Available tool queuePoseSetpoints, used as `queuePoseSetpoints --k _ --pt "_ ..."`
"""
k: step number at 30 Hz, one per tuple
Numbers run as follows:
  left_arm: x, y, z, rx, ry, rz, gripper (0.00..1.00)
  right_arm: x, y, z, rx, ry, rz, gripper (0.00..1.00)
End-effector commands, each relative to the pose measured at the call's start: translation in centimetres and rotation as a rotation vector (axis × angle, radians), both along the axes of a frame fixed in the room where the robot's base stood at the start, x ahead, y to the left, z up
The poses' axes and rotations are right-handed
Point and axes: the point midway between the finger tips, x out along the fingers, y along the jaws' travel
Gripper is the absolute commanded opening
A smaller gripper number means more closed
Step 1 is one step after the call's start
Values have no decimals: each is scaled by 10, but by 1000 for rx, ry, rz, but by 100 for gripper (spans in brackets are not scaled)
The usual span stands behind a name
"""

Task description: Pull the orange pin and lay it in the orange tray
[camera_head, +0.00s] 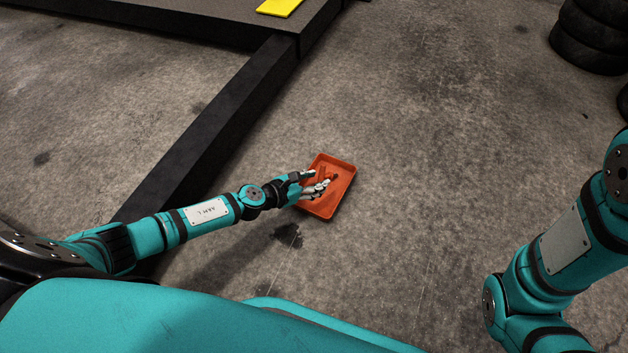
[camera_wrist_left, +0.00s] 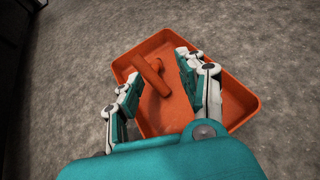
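The orange tray (camera_head: 345,166) is on the concrete floor. It also shows in the left wrist view (camera_wrist_left: 244,100). The orange pin (camera_wrist_left: 151,76), a bar with a short crosspiece, shows inside the tray outline in the left wrist view and seems to lie on the tray's floor. My left gripper (camera_head: 322,178) is over the tray with its fingers spread. In the left wrist view the fingers (camera_wrist_left: 158,68) are on either side of the pin, with gaps showing. In the head view the pin is hard to tell from the tray. My right gripper is out of view.
A dark beam (camera_head: 215,125) runs along the floor left of the tray, joining a dark platform (camera_head: 215,22) with a yellow plate (camera_head: 279,7) at the top. Stacked black tyres (camera_head: 592,38) stand at the top right. Floor right of the tray is clear.

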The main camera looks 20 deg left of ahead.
Motion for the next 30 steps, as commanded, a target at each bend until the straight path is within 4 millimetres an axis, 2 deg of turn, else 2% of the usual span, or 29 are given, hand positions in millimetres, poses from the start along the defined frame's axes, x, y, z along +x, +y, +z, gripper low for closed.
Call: queuePoseSetpoints --k 8,11,21,25,30 --pt "-6 5 3 4 0 0 40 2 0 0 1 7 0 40" --pt "-18 12 9 5 -1 -2 40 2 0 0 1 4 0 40" --pt "-75 43 40 2 2 -1 40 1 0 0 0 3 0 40" --pt "-87 50 46 0 3 1 40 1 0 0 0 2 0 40" --pt "-94 54 51 0 1 0 40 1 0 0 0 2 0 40"
